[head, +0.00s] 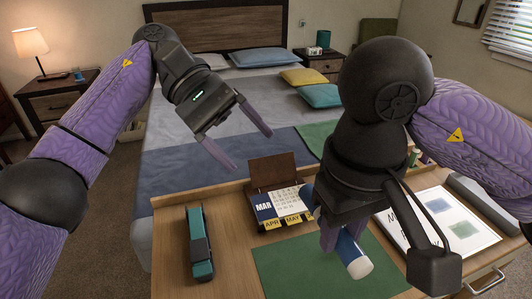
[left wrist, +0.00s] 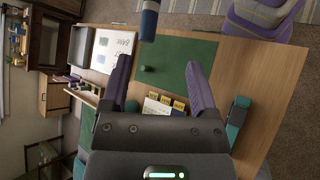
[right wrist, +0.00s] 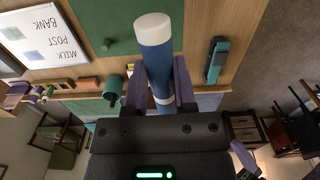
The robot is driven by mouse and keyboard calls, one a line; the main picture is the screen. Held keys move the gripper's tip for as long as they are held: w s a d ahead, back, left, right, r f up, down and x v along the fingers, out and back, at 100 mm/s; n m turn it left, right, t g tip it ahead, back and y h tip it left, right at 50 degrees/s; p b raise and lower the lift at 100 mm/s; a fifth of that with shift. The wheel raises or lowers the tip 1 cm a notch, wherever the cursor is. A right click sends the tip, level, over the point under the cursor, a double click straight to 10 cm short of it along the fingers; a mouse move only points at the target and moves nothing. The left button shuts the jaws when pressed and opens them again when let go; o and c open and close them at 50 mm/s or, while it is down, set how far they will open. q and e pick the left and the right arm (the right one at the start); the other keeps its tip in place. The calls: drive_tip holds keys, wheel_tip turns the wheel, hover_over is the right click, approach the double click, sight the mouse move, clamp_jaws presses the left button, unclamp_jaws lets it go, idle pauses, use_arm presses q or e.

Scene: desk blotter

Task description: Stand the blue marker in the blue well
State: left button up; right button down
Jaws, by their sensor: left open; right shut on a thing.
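The blue marker is a thick blue cylinder with a white end (head: 352,256). My right gripper (head: 338,240) is shut around it and holds it tilted above the green blotter, its white end pointing down toward the front. In the right wrist view the blue marker (right wrist: 157,58) lies between the fingers of the right gripper (right wrist: 165,82). The left wrist view shows the marker (left wrist: 149,22) at its top edge. My left gripper (head: 251,150) is open and empty, above the desk's back left edge. I cannot make out a blue well for certain; my right arm hides part of the desk.
The green blotter (head: 290,268) covers the desk's front middle. A teal stapler (head: 200,258) stands left, and a calendar (head: 278,208) behind the blotter. A whiteboard (head: 470,215) lies right. A small green round thing (right wrist: 106,44) sits on the blotter; a teal cup (right wrist: 112,84) is nearby.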

sight(315, 216)
use_arm(q)
drive_tip(key=shift+m, duration=0.4)
drive_tip(key=x, duration=1.2)
drive_tip(key=shift+s+d+r, duration=0.2)
drive_tip(key=shift+s+d, duration=0.05)
drive_tip(key=shift+d, duration=0.05)
use_arm(e)
drive_tip(key=shift+a, duration=0.1)
use_arm(q)
clamp_jaws()
use_arm(e)
drive_tip(key=shift+c, duration=1.7)
unclamp_jaws()
